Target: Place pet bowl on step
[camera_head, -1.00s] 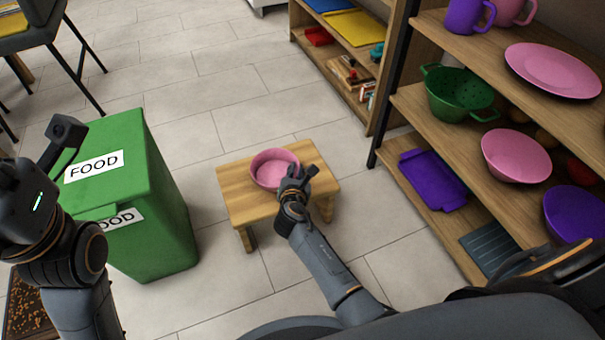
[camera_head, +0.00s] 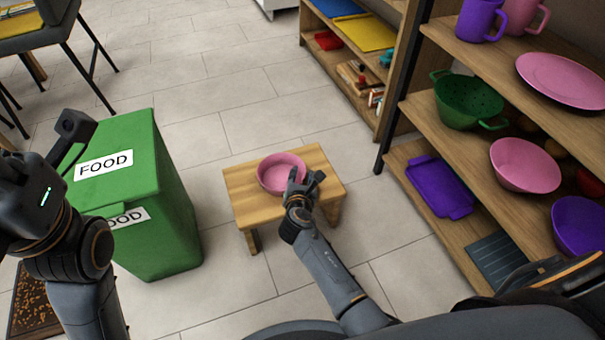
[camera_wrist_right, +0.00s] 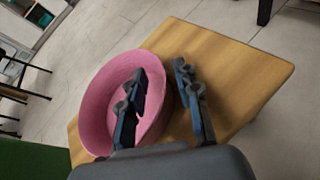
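The pink pet bowl (camera_head: 270,182) sits upright on the small wooden step (camera_head: 247,205), towards its back middle. My right gripper (camera_head: 305,178) is at the bowl's right side, with its fingers spread. In the right wrist view, one finger of the gripper (camera_wrist_right: 159,75) is over the inside of the bowl (camera_wrist_right: 97,105) and the other is outside its rim, above the step top (camera_wrist_right: 240,75). There is a gap between the fingers. My left gripper (camera_head: 78,128) is at the left edge, beside the green bin, away from the bowl; its opening is unclear.
A green bin (camera_head: 165,215) labelled FOOD stands left of the step. A wooden shelf (camera_head: 450,150) with a green colander (camera_head: 466,102), pink dishes and purple items stands to the right. Tiled floor (camera_head: 230,85) behind the step is clear. A chair (camera_head: 40,42) is at the upper left.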

